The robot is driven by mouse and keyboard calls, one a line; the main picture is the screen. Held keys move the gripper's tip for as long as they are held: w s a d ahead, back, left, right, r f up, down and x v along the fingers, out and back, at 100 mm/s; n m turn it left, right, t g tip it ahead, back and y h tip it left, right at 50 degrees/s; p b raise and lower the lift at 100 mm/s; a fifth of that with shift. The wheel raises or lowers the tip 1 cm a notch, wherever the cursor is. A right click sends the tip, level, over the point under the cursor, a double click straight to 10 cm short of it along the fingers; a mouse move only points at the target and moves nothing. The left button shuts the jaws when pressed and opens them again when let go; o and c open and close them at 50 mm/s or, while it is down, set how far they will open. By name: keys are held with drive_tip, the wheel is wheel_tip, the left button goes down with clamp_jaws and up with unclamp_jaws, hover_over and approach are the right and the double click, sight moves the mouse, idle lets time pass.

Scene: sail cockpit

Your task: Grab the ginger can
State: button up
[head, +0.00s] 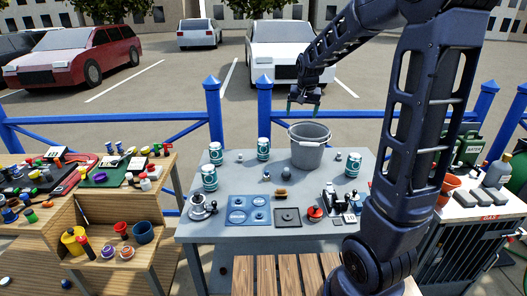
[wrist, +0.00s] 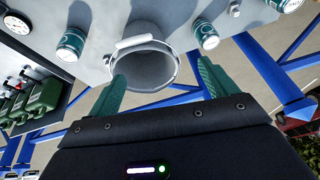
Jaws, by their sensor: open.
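Several similar white-and-teal cans stand on the grey table (head: 240,215). Two are at its back left, one can (head: 215,153) and another can (head: 263,149). A third can (head: 209,177) is in front of these, and one more can (head: 353,165) is right of the bucket. The wrist view shows a can left of the bucket (wrist: 71,44), another on its right (wrist: 206,34), and one cut off at the top (wrist: 285,4). I cannot read which is ginger. My gripper (head: 303,102) is open and empty, above and behind the bucket. Its teal fingers flank the bucket in the wrist view (wrist: 160,85).
A grey bucket (head: 309,149) stands at the table's back middle, close to my gripper. A blue railing (head: 240,117) runs behind. Small items and a blue stove panel (head: 248,210) occupy the front. A cluttered wooden bench (head: 110,200) stands left.

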drive_tip(key=w+a+f, duration=0.6)
drive_tip(key=w+a, duration=0.1)
drive_tip(key=w, duration=0.2)
drive_tip(key=h, duration=0.1)
approach(262, 140)
drive_tip(key=x, duration=0.2)
drive_tip(key=shift+w+d+f, duration=0.1)
drive_tip(key=shift+f, duration=0.2)
drive_tip(key=x, duration=0.5)
drive_tip(key=shift+w+f, duration=0.2)
drive_tip(key=shift+f, duration=0.15)
drive_tip(key=x, duration=0.4)
drive_tip(key=shift+s+d+f, duration=0.2)
drive_tip(key=shift+d+f, duration=0.05)
drive_tip(key=shift+f, duration=0.05)
drive_tip(key=shift+w+f+t, duration=0.2)
drive_tip(key=shift+f+t, duration=0.1)
drive_tip(key=shift+f, duration=0.05)
drive_tip(key=shift+c, duration=0.5)
drive_tip(key=c, duration=1.2)
